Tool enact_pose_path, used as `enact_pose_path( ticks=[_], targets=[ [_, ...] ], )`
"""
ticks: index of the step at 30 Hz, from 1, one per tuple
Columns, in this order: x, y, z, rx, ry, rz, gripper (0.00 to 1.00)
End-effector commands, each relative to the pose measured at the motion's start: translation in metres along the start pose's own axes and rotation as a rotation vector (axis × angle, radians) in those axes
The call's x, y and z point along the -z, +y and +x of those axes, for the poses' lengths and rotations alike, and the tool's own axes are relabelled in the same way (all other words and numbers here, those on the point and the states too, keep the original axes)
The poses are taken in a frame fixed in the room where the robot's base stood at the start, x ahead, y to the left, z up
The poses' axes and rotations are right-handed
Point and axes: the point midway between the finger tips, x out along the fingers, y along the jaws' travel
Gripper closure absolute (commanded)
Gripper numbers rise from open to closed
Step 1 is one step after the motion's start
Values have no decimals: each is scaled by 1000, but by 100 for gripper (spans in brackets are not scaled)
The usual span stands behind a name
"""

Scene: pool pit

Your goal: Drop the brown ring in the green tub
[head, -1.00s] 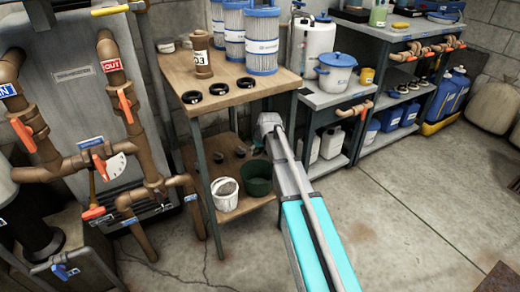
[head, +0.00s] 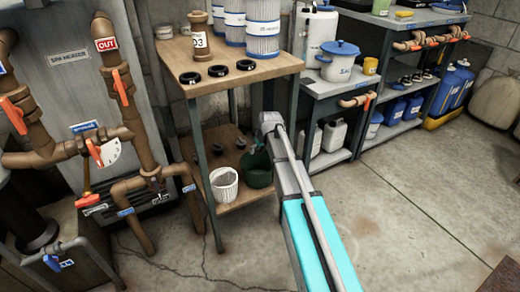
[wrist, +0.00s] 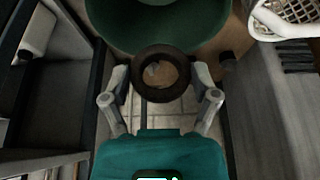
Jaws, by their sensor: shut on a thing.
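The dark brown ring (wrist: 160,96) is between the two fingers of my gripper (wrist: 160,75), which is shut on it. In the wrist view the green tub (wrist: 165,38) is just beyond the ring, at the top of the picture. The ring's far edge overlaps the tub's near side in that view; I cannot tell the height between them. In the head view the green tub (head: 259,178) stands on the lower wooden shelf. My gripper (head: 256,146) is at the tub's upper part there, and the ring is not clearly seen.
A white basket (head: 224,188) stands left of the tub on the shelf (head: 240,199). Small dark fittings (head: 213,158) lie behind it. The wooden tabletop (head: 255,72) above carries several black rings and filter cartridges. A table leg (head: 203,175) stands at the front left. Open floor lies right.

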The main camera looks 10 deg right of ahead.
Motion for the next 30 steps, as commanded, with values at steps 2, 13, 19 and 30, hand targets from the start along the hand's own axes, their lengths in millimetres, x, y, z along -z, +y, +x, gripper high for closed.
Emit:
enact_pose_path(
  ticks=[2, 13, 19, 30],
  targets=[
    [-4, 0, 11, 0, 0, 0, 47],
    [-16, 1, 39, 0, 0, 1, 47],
    [-20, 1, 49, -1, 0, 1, 47],
    [-22, 2, 52, -1, 0, 2, 47]
  ],
)
